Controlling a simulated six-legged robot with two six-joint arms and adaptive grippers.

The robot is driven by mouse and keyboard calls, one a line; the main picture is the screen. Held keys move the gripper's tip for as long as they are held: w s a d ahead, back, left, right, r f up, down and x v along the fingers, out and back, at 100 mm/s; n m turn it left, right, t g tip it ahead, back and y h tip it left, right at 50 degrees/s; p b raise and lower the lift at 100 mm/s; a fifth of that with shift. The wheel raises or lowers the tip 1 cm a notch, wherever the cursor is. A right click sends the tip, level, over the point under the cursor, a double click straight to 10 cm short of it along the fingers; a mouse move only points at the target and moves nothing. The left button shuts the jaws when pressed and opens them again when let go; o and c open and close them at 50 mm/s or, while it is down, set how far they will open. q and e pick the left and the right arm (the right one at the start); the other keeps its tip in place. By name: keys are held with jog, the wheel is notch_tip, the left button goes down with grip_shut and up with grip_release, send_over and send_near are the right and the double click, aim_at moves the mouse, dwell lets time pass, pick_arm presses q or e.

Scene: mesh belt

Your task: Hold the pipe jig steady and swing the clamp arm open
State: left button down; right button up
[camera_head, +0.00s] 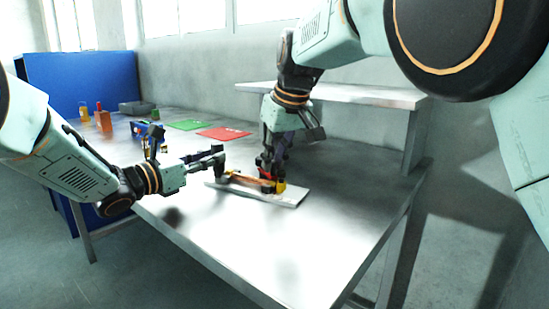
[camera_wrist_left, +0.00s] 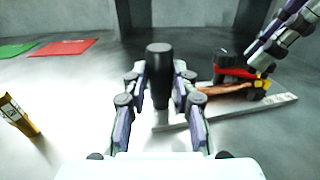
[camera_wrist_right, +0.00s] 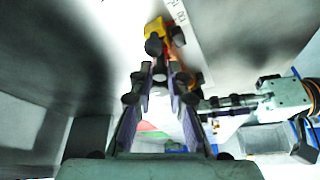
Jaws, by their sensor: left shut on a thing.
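The pipe jig is a pale flat plate (camera_head: 292,199) on the metal table, with a copper-coloured pipe (camera_head: 250,183) along it. A red clamp arm (camera_wrist_left: 232,72) and a yellow block (camera_wrist_left: 262,84) sit at its right end; the yellow block also shows in the right wrist view (camera_wrist_right: 155,29). My left gripper (camera_head: 220,153) is shut on an upright black post (camera_wrist_left: 159,65) at the jig's left end. My right gripper (camera_head: 270,168) points down at the red clamp end. A small dark part shows between its tips (camera_wrist_right: 160,76); I cannot tell whether they grip it.
A red mat (camera_head: 224,133) and a green mat (camera_head: 185,125) lie behind the jig. Orange and yellow blocks (camera_head: 103,121) stand at the far left, near a blue panel (camera_head: 80,85). A raised shelf (camera_head: 340,94) runs along the back. The table's front is clear.

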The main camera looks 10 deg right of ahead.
grip_shut()
jog(key=shift+w+d, duration=0.1)
jog(key=shift+w+d+n+g+y, duration=0.15)
jog(key=shift+d+n+y, duration=0.1)
jog(key=shift+n, duration=0.4)
jog(key=shift+w+d+n+g+y, duration=0.15)
jog(key=shift+d+n, duration=0.05)
jog(key=shift+n, duration=0.45)
jog(key=shift+w+d+n+g+y, duration=0.25)
jog(key=shift+n, duration=0.6)
jog(key=shift+w+d+n+g+y, duration=0.2)
jog(key=shift+w+n+g+y, duration=0.05)
jog(key=shift+n, duration=0.6)
jog(key=o, duration=0.6)
grip_release()
jog(key=shift+c, duration=0.2)
